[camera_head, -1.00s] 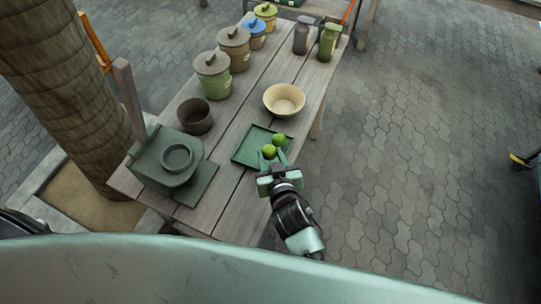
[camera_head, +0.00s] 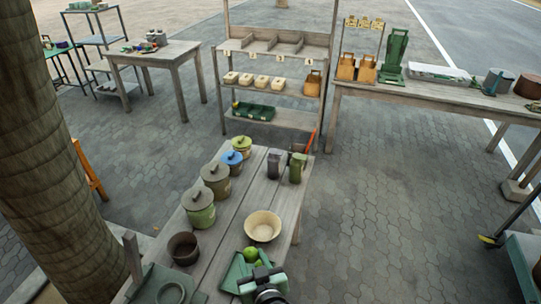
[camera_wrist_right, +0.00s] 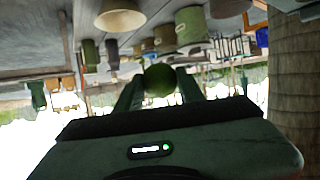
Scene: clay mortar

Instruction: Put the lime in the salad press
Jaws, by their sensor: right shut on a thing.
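My right gripper (camera_head: 258,272) is at the bottom of the head view, at the green tray (camera_head: 232,272). It is shut on a green lime (camera_wrist_right: 160,80), which shows between the fingers in the upside-down right wrist view. I cannot tell how high the held lime is. A dark green stand with a round dish (camera_head: 170,292) is cut off at the lower left. A tall green device (camera_head: 395,52) stands on the far right table. I cannot tell which is the salad press. My left gripper is not in view.
A cream bowl (camera_head: 263,226) stands just beyond the tray. A brown pot (camera_head: 183,248), a green lidded jar (camera_head: 199,208) and other jars line the left side. A tree trunk (camera_head: 60,150) rises at left.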

